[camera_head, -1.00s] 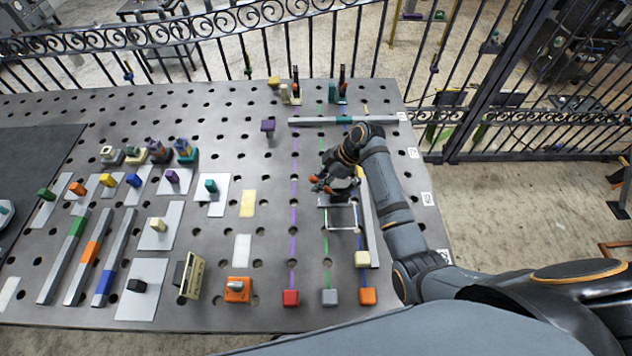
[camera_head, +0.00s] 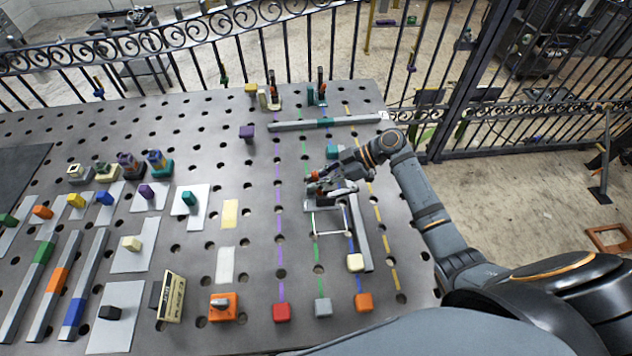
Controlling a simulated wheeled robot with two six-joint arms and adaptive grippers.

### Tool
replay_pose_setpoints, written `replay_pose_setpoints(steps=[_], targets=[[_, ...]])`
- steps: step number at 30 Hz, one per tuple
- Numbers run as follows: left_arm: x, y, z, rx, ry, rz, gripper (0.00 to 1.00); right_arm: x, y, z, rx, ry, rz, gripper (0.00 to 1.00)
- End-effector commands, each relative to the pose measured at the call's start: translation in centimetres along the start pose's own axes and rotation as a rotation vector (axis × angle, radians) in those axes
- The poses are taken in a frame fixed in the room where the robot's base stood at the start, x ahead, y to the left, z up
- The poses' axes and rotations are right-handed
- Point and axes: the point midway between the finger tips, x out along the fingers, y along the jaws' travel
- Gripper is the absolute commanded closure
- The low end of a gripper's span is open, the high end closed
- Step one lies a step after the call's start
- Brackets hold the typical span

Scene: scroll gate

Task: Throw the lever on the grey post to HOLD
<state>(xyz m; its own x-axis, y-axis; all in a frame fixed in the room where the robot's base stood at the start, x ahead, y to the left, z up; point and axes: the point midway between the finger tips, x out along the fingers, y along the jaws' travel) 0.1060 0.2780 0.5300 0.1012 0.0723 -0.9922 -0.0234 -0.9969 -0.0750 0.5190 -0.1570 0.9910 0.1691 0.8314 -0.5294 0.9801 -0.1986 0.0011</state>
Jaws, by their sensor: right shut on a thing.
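My right gripper (camera_head: 322,187) is low over the right part of the perforated table, at the green line. It is shut on what seems to be the lever. Its fingers and wrist hide most of the lever and the grey post, so I cannot tell which position the lever is in. A thin white frame (camera_head: 331,233) lies just in front of the gripper. A grey block (camera_head: 322,307) sits at the front end of the green line. The HOLD marking cannot be read. My left gripper is not in view.
A long grey crossbar (camera_head: 290,126) lies behind the gripper. A grey rail (camera_head: 361,240) with a cream block (camera_head: 355,262) is close on its right. Red (camera_head: 282,313) and orange (camera_head: 363,301) blocks flank the grey one. Several coloured pieces fill the left side.

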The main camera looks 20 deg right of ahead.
Motion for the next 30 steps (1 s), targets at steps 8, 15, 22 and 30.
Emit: replay_pose_setpoints(steps=[8, 15, 22, 30], targets=[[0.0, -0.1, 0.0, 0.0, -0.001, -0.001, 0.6, 0.0, 0.0, 0.0, 0.001, -0.001, 0.0, 1.0], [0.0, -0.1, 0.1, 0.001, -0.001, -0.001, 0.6, 0.0, 0.0, 0.0, 0.001, -0.001, 0.0, 0.6], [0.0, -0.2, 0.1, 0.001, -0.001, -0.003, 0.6, 0.0, 0.0, 0.0, 0.001, -0.001, 0.0, 0.6], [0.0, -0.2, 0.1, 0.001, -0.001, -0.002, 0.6, -4.0, 0.0, 0.2, 0.0, -0.008, 0.001, 0.6]])
